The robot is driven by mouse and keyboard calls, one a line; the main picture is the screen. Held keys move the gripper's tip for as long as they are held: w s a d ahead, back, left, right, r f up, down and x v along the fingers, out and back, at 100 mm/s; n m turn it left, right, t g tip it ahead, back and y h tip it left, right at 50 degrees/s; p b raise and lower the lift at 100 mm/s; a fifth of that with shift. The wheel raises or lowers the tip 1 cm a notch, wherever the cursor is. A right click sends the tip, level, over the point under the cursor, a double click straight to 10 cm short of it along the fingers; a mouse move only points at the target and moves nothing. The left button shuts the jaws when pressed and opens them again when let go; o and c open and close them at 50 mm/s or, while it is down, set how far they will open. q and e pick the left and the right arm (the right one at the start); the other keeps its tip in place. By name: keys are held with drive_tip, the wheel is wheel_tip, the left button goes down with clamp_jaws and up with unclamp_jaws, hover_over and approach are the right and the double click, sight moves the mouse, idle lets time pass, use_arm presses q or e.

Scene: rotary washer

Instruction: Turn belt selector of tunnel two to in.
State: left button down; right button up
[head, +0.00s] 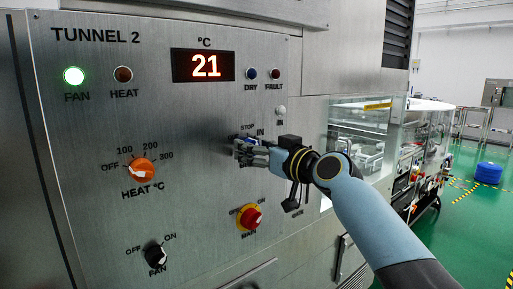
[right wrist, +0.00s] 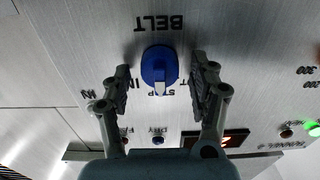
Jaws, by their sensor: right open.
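The belt selector is a blue round knob (right wrist: 156,66) with a white pointer, set in the panel. In the right wrist view, which sees the panel upside down, its pointer is at the STOP label, with IN beside it. My right gripper (right wrist: 160,63) is open, with one finger on each side of the knob and a visible gap to it on both sides. In the head view my right gripper (head: 247,153) is at the panel below STOP and IN and hides most of the knob. My left gripper is not in view.
The TUNNEL 2 panel (head: 90,240) has an orange heat knob (head: 143,170), a black fan knob (head: 155,254) and a red knob on yellow (head: 250,217) below my gripper. The green fan lamp (head: 74,76) is lit and the display (head: 203,65) reads 21.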

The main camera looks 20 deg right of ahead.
drive_tip(key=c, duration=1.1)
